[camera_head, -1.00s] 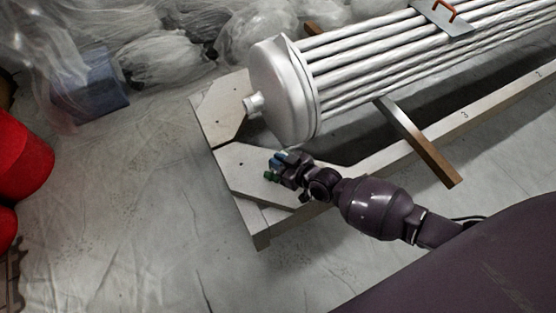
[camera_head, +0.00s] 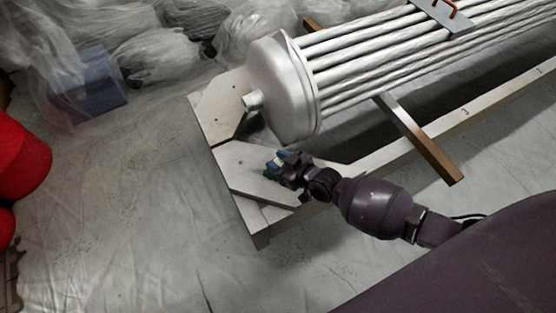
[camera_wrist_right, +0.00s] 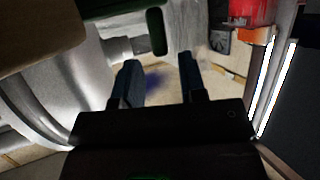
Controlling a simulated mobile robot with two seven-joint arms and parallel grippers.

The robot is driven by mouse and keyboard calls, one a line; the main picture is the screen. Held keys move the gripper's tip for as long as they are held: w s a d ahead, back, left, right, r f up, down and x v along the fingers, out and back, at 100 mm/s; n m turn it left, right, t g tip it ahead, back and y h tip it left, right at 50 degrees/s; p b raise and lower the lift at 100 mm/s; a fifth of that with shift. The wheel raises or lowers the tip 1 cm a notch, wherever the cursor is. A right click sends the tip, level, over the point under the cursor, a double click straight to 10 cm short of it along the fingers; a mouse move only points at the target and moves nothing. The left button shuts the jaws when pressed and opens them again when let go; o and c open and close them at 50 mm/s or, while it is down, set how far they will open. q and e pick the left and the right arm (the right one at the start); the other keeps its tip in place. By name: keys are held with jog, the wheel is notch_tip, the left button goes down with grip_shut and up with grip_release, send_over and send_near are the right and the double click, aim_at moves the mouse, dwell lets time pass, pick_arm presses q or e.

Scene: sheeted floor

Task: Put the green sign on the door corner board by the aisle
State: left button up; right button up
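A small green piece (camera_head: 268,175), probably the green sign, shows at the fingertips of my right gripper (camera_head: 274,164), over the near corner board (camera_head: 245,170) of the pale frame. In the right wrist view the two blue fingers of my right gripper (camera_wrist_right: 158,68) stand apart with a clear gap between them. A dark green upright bar (camera_wrist_right: 156,32) shows just beyond that gap, apart from the fingers. Whether the green piece touches the board is hidden. A second corner board (camera_head: 222,103) lies at the far corner. My left gripper is not in view.
A silver tube bundle (camera_head: 285,90) with a domed end lies over the frame, close behind my right gripper. A wooden crossbar (camera_head: 430,150) sticks out to the right. Red drums (camera_head: 20,160) stand at the left. The sheeted floor (camera_head: 140,210) left of the frame is clear.

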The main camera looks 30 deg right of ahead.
jog(key=shift+w+r, duration=0.1)
jog(key=shift+r, duration=0.25)
jog(key=shift+r+p, duration=0.45)
jog(key=shift+r, duration=0.05)
pick_arm(q)
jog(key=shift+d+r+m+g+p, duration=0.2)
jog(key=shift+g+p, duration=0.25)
jog(key=shift+p, duration=0.35)
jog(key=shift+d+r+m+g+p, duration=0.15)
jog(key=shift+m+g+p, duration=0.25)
jog(key=shift+p, duration=0.4)
pick_arm(e)
jog(key=v, duration=1.2)
jog(key=shift+f, duration=0.25)
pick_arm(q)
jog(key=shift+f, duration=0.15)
